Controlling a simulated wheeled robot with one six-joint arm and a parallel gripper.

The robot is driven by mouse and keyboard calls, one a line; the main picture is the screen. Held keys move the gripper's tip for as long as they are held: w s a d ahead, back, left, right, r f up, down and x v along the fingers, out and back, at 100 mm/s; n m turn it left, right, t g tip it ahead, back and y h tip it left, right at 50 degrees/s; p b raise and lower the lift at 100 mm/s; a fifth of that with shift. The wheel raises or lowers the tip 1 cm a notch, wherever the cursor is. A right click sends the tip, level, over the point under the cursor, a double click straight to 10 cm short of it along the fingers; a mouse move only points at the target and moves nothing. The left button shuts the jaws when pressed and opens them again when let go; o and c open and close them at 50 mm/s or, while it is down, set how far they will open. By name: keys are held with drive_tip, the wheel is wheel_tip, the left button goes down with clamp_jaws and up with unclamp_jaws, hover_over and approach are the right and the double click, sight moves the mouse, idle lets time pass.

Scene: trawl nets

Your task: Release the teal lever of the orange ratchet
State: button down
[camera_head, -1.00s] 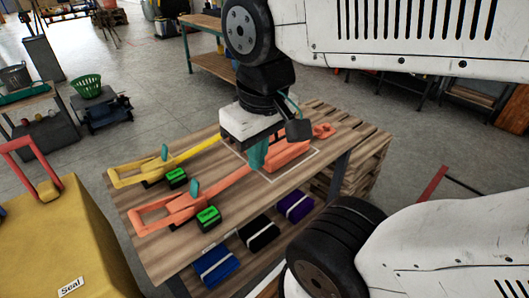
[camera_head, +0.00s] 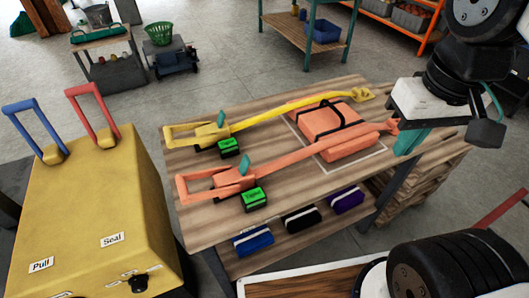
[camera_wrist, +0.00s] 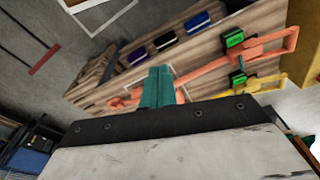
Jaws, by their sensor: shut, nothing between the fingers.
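The orange ratchet (camera_head: 230,178) lies on the wooden table with its long handle frame at the left end and its strap running right. Its small teal lever (camera_head: 241,165) stands up on the ratchet body. A yellow ratchet (camera_head: 208,131) with its own teal lever (camera_head: 221,118) lies behind it. My gripper (camera_head: 408,141) has teal fingers and is shut and empty, near the table's right end, well right of the orange lever. In the wrist view, my shut fingers (camera_wrist: 157,88) point at the table, and the orange ratchet (camera_wrist: 264,47) shows at upper right.
An orange pack (camera_head: 333,120) with black straps sits in a white outline on the table. Green-faced boxes (camera_head: 254,196) stand beside the ratchets. A yellow cabinet (camera_head: 85,205) with blue and red levers stands left. Rolled straps (camera_head: 300,219) lie on the lower shelf.

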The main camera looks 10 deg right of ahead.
drive_tip(key=w+a+f+m+g+y, duration=0.2)
drive_tip(key=w+f+m+y, duration=0.4)
drive_tip(key=w+f, duration=0.3)
drive_tip(key=w+a+f+m+g+y, duration=0.2)
drive_tip(key=w+a+f+m+y, duration=0.3)
drive_tip(key=w, duration=0.9)
wheel_tip(320, 180, down, 5)
drive_tip(key=m+y, duration=0.1)
drive_tip(key=m, duration=0.2)
drive_tip(key=shift+a+m+g+y, duration=0.25)
drive_tip(key=shift+m+g+y, duration=0.05)
drive_tip(key=shift+g, duration=0.1)
drive_tip(key=shift+s+a, duration=0.1)
approach(244, 165)
drive_tip(key=f, duration=0.3)
drive_tip(key=shift+w+f, duration=0.25)
drive_tip(key=shift+f, duration=0.1)
drive_tip(key=a, duration=0.2)
drive_tip(key=s+a+r, duration=0.1)
drive_tip(key=a, duration=0.1)
drive_tip(key=shift+s, duration=0.1)
